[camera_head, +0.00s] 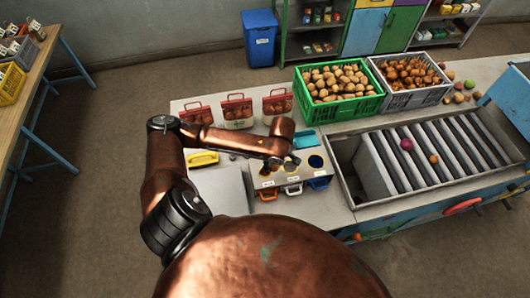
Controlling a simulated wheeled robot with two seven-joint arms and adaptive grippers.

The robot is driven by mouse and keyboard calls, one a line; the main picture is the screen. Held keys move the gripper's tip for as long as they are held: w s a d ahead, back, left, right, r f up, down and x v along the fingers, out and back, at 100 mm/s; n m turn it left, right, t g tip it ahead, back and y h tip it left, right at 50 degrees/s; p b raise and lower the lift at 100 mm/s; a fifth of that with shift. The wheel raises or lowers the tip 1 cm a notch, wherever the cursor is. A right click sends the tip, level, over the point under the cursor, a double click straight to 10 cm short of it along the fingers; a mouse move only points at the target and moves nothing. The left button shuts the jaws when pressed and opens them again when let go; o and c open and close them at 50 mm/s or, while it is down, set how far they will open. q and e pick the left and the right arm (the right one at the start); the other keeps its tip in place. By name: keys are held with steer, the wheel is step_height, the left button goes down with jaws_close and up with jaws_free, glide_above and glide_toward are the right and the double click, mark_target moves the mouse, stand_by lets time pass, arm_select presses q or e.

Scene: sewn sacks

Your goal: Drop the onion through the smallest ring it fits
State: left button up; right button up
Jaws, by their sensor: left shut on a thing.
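My left gripper (276,162) hangs low over a box with a row of round openings (316,161) in its top. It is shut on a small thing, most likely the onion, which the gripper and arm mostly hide. The right opening has a blue edge and shows clear of the gripper. The gripper partly covers the left and middle openings, so I cannot tell exactly which one it is above. Orange (268,195), white (293,190) and blue (318,183) handles stick out at the box's front. My right gripper is not in view.
A green crate (340,117) and a grey crate (428,97) of round produce stand behind. A roller bed (421,168) with a purple ball and an orange ball lies to the right. Several red bags (238,110) stand behind my left arm. A yellow-handled item (203,158) lies left.

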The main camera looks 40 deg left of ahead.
arm_select(q)
steer(key=a+f+n+b, duration=0.1)
steer(key=a+f+b, duration=0.2)
steer(key=f+b, duration=0.2)
steer(key=b, duration=0.3)
steer(key=shift+s+a+f+n, duration=0.3)
steer(key=shift+s+f, duration=0.1)
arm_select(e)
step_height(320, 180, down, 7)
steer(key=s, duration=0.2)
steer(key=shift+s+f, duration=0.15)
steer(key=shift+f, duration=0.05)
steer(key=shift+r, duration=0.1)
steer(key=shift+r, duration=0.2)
arm_select(q)
steer(key=shift+d+r+p, duration=0.1)
steer(key=shift+p, duration=0.5)
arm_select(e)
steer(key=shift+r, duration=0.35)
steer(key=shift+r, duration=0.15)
